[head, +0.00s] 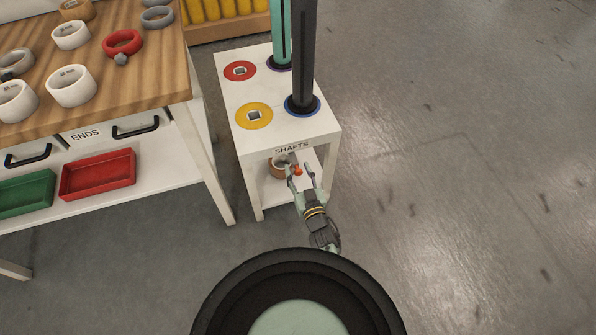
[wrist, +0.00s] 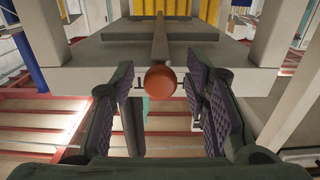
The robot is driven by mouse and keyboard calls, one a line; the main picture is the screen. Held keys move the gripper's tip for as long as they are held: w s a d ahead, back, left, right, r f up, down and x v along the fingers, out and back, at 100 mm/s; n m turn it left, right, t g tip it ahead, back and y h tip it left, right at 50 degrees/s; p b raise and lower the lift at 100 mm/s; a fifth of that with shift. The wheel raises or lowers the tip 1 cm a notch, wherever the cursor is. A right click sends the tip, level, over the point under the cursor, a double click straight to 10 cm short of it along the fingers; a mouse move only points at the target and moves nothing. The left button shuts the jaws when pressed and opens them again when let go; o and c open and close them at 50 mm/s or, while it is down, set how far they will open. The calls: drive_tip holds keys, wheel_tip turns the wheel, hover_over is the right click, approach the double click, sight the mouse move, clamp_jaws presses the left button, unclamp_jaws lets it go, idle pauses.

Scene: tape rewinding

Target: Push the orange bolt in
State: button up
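The orange bolt shows in the head view as a small orange knob (head: 297,171) at the front of the white SHAFTS stand (head: 240,147), below its label. In the wrist view its round orange end (wrist: 160,81) faces me in the middle, with a narrow bar running away behind it. My gripper (head: 300,167) is open, with one finger on each side of the knob. In the wrist view both dark padded fingers stand apart from it, with gaps left and right. How far the bolt sticks out is hard to tell.
A brown tape roll (head: 276,168) sits under the stand top, left of my gripper. A dark post (head: 303,55) and a teal post (head: 281,30) rise from the stand. A wooden table (head: 150,75) with tape rolls stands left. The floor at right is clear.

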clamp_jaws()
idle(0.3)
idle(0.4)
